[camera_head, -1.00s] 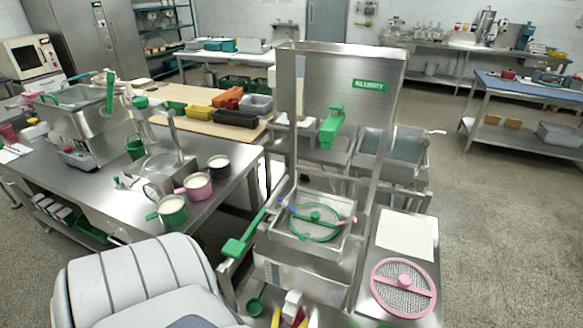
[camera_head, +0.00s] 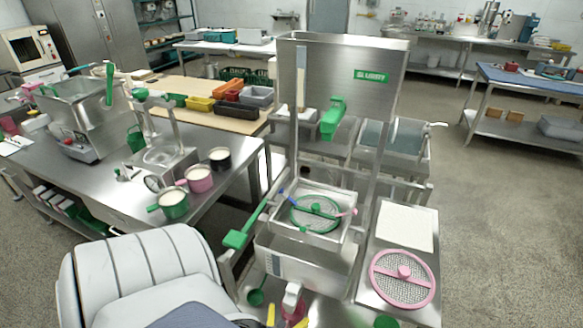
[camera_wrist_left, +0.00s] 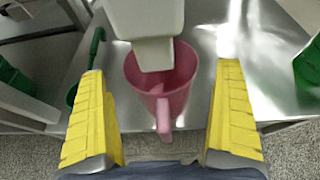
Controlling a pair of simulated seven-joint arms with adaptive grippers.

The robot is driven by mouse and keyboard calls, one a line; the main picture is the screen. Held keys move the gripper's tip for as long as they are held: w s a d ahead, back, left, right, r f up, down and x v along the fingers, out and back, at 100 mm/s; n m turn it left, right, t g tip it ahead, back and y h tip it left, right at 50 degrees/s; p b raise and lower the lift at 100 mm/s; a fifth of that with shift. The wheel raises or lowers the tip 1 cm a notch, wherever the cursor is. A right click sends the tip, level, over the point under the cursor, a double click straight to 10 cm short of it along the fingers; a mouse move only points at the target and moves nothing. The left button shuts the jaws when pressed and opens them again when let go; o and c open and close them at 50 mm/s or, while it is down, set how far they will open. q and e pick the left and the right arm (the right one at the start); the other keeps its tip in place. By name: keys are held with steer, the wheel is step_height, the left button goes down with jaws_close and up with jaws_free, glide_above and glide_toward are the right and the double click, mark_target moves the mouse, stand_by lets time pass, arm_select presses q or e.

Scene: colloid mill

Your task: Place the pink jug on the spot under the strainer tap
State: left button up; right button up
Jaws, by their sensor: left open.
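The pink jug (camera_wrist_left: 176,98) stands upright on the steel surface in the left wrist view, its handle toward me. The white tap (camera_wrist_left: 150,42) hangs over the jug's mouth and hides part of its far rim. My left gripper (camera_wrist_left: 160,75) is open, with one yellow finger on each side of the jug and clear gaps between. In the head view the tap (camera_head: 292,294) sits below the strainer box (camera_head: 309,274) at the bottom edge, with my left gripper (camera_head: 287,316) just below; little of the jug shows there. My right gripper is not in view.
A green ladle (camera_wrist_left: 95,48) stands left of the jug, close to the left finger. A green container (camera_wrist_left: 309,68) is at the right edge. In the head view, a pink-rimmed strainer (camera_head: 403,278) lies on the steel surface at right. Steel is bare right of the jug.

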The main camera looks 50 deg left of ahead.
arm_select(q)
steer(key=v, duration=0.8)
steer(key=s+d+f+m+g+h, duration=0.1)
steer(key=s+d+f+m+h, duration=0.2)
steer(key=d+f+m, duration=0.55)
steer(key=s+d+f+m+g+h, duration=0.25)
steer(key=f+m, duration=0.35)
steer(key=m, duration=0.8)
steer(key=s+f+m+g, duration=0.3)
steer(key=s+f+m, duration=0.2)
steer(key=s+m, duration=0.3)
steer(key=s+a+f+m+g+h, duration=0.1)
steer(key=s+f+m+g, duration=0.3)
steer(key=s+m, duration=0.4)
steer(key=f+m, duration=0.1)
steer(key=m, duration=0.6)
steer(key=shift+s+f, duration=0.35)
steer(key=shift+f, duration=0.05)
steer(key=shift+s, duration=0.1)
